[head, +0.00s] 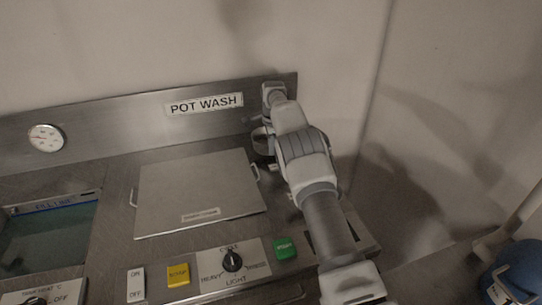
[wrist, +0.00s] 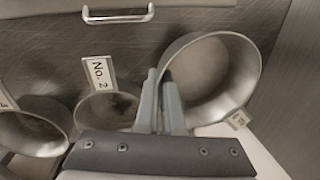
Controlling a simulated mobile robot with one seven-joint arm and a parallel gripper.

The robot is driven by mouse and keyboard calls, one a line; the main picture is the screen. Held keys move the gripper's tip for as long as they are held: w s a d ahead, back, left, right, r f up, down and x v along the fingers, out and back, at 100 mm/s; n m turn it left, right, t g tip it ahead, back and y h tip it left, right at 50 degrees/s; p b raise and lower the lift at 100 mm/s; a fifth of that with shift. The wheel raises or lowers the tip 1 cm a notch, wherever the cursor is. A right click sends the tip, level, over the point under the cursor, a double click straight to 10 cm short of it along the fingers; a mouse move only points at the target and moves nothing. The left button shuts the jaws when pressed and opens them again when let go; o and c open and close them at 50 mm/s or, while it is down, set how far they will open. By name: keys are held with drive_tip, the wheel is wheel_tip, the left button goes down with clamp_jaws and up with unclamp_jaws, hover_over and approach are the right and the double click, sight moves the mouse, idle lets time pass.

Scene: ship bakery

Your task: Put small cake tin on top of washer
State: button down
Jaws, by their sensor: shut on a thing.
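The washer is the steel pot wash unit with a flat square lid (head: 198,193) in the head view. My gripper (wrist: 160,100) is in the wrist view, its two fingers close together on the near left wall of a round, open metal tin (wrist: 238,65), which I take as the small cake tin. A small tag (wrist: 238,120) hangs on its rim. In the head view a tin's rim (head: 262,141) shows beside my wrist, right of the lid; my arm hides most of the gripper. Whether the held tin touches the surface below, I cannot tell.
In the wrist view a tin (wrist: 105,112) labelled No. 2 and another tin (wrist: 28,135) stand left of my fingers. A lid handle (wrist: 118,16) is near them. The lid top is bare. Control buttons (head: 178,275) line the front; a wall stands behind.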

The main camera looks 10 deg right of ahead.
drive_tip(key=shift+f, duration=2)
drive_tip(key=c, duration=1)
unclamp_jaws()
drive_tip(key=shift+c, duration=0.2)
